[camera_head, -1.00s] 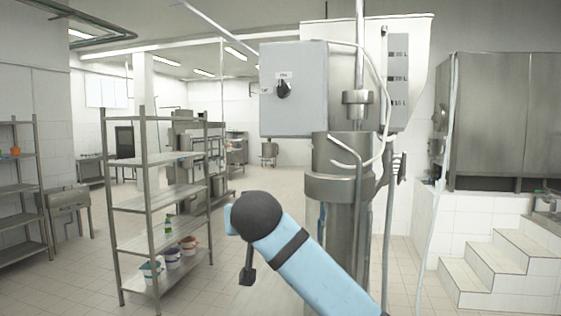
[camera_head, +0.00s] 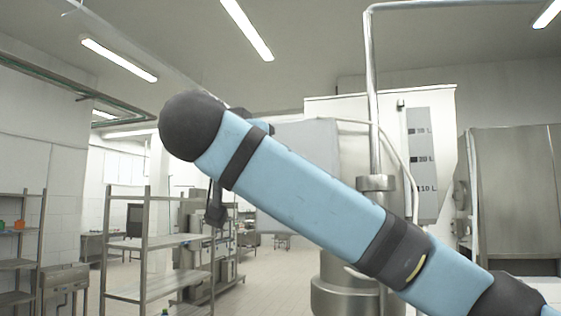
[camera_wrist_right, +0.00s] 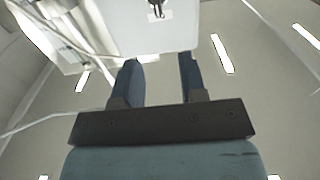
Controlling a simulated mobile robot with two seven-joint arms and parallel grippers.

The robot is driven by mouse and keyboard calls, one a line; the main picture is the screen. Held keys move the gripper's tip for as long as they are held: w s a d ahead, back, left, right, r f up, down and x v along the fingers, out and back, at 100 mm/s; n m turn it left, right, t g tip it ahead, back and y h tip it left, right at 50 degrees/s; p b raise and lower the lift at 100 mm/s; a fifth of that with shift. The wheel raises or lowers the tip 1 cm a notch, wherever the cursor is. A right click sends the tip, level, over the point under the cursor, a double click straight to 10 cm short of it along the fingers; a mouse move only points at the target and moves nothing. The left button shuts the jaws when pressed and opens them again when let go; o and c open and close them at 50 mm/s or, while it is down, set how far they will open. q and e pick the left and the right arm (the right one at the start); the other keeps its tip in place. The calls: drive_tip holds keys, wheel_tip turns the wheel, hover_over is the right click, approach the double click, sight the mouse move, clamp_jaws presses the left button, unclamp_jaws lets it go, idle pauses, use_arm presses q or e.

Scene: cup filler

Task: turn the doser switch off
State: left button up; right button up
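The grey control box (camera_head: 308,137) of the doser is in the head view, largely covered by my right arm. Its switch is hidden there. In the right wrist view the box's pale face (camera_wrist_right: 120,25) fills the top middle, and the dark switch knob (camera_wrist_right: 157,8) on its light label is at the top edge, partly cut off. My right gripper (camera_wrist_right: 160,60) is open, its two fingers apart and empty. The fingertips overlap the box's lower edge in the picture, and the knob lies beyond them, roughly in line with the gap. Contact is not visible. My left gripper is not in view.
A steel pipe (camera_head: 371,100) rises beside the box, with a level scale panel (camera_head: 421,160) to its right. A steel shelf rack (camera_head: 146,243) stands at the left. A steel tank (camera_head: 515,195) is at the right. Open floor lies behind the rack.

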drive_tip(key=p+x, duration=0.1)
drive_tip(key=x, duration=0.3)
drive_tip(key=p+x, duration=0.2)
drive_tip(key=x, duration=0.2)
drive_tip(key=p+x, duration=0.1)
drive_tip(key=x, duration=0.4)
drive_tip(key=shift+d+f, duration=0.15)
drive_tip(key=shift+f, duration=0.15)
drive_tip(key=shift+s+r, duration=0.1)
drive_tip(key=shift+s, duration=0.05)
drive_tip(key=c, duration=0.7)
clamp_jaws()
